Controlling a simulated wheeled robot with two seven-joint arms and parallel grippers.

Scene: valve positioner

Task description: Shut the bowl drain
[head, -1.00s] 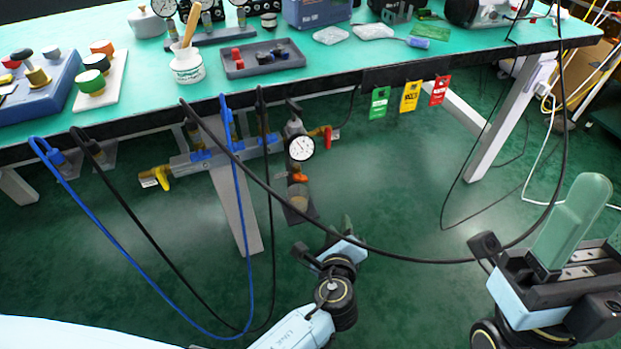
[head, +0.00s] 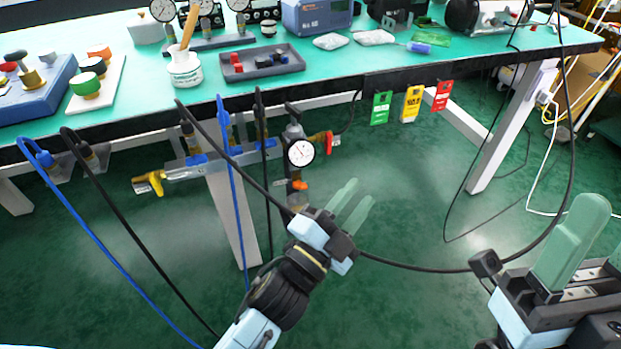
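The air-line assembly hangs under the bench edge, with a round white gauge (head: 300,152) on its filter unit. An orange knob (head: 299,185) sits below the gauge. The bowl part beneath it is mostly hidden behind my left gripper, and I cannot make out the drain itself. My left gripper (head: 360,192) is just right of and below the orange knob in the picture, its two green fingers apart with nothing between them, pointing up and right. My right gripper (head: 595,225) is at the lower right, far from the assembly; its fingers look apart and empty.
A yellow valve handle (head: 155,183) is at the assembly's left end, a red one (head: 328,141) at its right. Black and blue hoses loop down in front; a black cable (head: 420,262) passes behind my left gripper. Green, yellow and red tags (head: 412,104) hang from the bench edge.

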